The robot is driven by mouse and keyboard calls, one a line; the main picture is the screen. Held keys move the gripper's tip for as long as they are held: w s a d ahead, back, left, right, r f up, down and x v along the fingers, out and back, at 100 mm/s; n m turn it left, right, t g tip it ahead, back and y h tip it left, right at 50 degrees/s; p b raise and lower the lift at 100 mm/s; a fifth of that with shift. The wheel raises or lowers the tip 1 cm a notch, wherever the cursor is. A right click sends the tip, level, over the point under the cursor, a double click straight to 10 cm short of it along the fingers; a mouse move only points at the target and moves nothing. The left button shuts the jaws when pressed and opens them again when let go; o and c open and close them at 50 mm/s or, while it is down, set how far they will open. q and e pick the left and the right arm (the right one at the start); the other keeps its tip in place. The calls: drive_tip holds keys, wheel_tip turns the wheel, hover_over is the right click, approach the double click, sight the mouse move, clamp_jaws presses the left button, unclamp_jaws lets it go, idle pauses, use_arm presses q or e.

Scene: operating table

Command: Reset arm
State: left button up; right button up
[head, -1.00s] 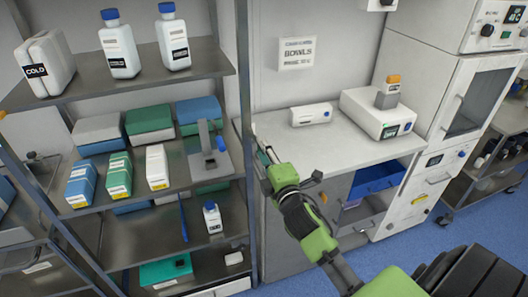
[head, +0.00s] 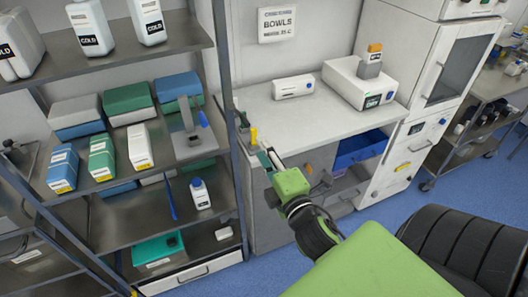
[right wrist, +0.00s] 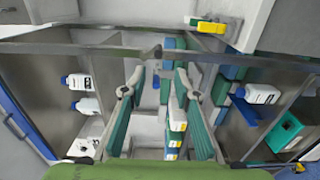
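My right arm comes in from the lower right of the head view. Its green-and-black wrist ends in the right gripper (head: 268,157), held in front of the left end of the white counter (head: 300,125), beside the shelf post. In the right wrist view the gripper (right wrist: 158,78) has its two green-padded fingers apart with nothing held between them. Boxes show beyond the gap. My left gripper is not in view.
A metal shelf rack (head: 118,182) with bottles and boxes fills the left. On the counter stand a white device (head: 357,85) and a small white box (head: 293,86). A blue drawer (head: 362,150) shows below. Blue floor (head: 405,208) is free at the right.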

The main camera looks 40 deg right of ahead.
idle(0.4)
drive_tip(key=s+a+f+m+g+y+b, duration=0.1)
drive_tip(key=s+a+f+m+g, duration=0.15)
drive_tip(key=f, duration=1.15)
drive_tip(key=s+a+f+m+g+y, duration=0.1)
drive_tip(key=s+a+f+m+g, duration=0.15)
drive_tip(key=f, duration=1.05)
drive_tip(key=s+a+f+m+g+y+b, duration=0.1)
drive_tip(key=s+f+g, duration=0.15)
drive_tip(key=f, duration=1.15)
drive_tip(key=s+a+f+m+g, duration=0.3)
drive_tip(key=s+f+g, duration=0.1)
drive_tip(key=s+f, duration=0.9)
drive_tip(key=s+f+m+g, duration=0.2)
drive_tip(key=s+f, duration=0.3)
drive_tip(key=s, duration=0.4)
drive_tip(key=s+f+m+g+y+b, duration=0.1)
drive_tip(key=s+f+g, duration=0.2)
drive_tip(key=s+f, duration=0.3)
drive_tip(key=s, duration=0.4)
drive_tip(key=shift+a+f+m, duration=0.15)
drive_tip(key=shift+f+m, duration=0.05)
drive_tip(key=shift+m, duration=0.2)
